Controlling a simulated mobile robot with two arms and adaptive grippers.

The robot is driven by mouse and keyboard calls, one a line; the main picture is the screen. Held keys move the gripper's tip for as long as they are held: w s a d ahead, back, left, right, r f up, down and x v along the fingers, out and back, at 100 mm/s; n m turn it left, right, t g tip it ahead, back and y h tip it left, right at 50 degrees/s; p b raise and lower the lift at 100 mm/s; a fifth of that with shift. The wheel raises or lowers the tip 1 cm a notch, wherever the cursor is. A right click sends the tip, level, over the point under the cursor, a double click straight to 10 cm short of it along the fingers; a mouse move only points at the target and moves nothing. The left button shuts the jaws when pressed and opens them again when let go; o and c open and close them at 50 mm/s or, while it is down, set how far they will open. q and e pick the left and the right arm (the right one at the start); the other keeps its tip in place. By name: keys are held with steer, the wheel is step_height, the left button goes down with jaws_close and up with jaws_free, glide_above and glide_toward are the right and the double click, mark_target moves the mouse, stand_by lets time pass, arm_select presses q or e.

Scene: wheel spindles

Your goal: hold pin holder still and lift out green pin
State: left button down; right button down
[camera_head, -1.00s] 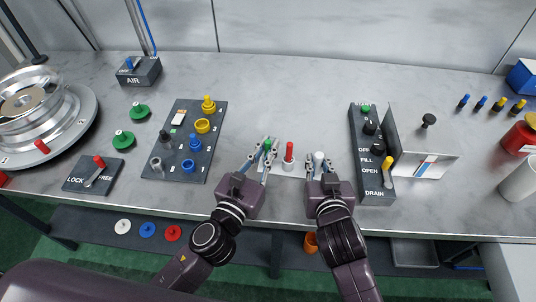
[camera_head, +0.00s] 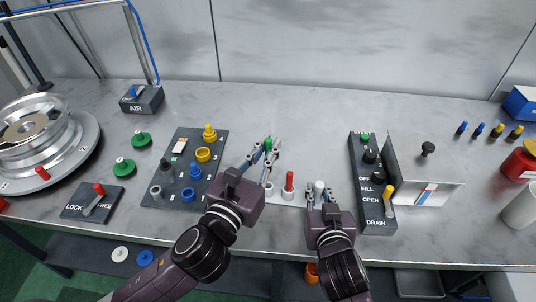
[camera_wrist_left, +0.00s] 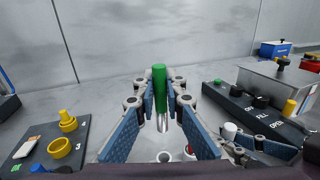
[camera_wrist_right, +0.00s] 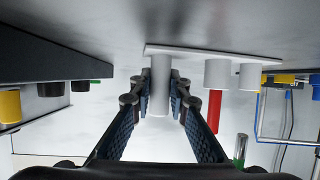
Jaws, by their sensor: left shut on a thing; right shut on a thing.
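My left gripper (camera_head: 268,147) is shut on the green pin (camera_wrist_left: 160,78). It holds the pin upright above the pin holder, its metal shank showing below the green grip. An empty white socket (camera_wrist_left: 164,157) lies below the shank, apart from it. The white pin holder (camera_wrist_right: 265,56) has a red pin (camera_head: 289,180) in its middle socket; the red pin also shows in the right wrist view (camera_wrist_right: 214,110). My right gripper (camera_head: 319,193) is shut on the holder's white post (camera_wrist_right: 159,85), at the holder's right end in the head view.
A dark panel with yellow and blue parts (camera_head: 187,165) stands left of the holder. A black fill-and-drain switch box (camera_head: 372,205) stands close right of my right gripper. The bench behind the holder is clear. The bench's front edge is near.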

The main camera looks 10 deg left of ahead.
steer(key=c, duration=1.8)
jaws_free()
steer(key=shift+o, duration=0.2)
steer(key=shift+s, duration=0.1)
steer(key=v, duration=0.7)
steer(key=shift+s, duration=0.1)
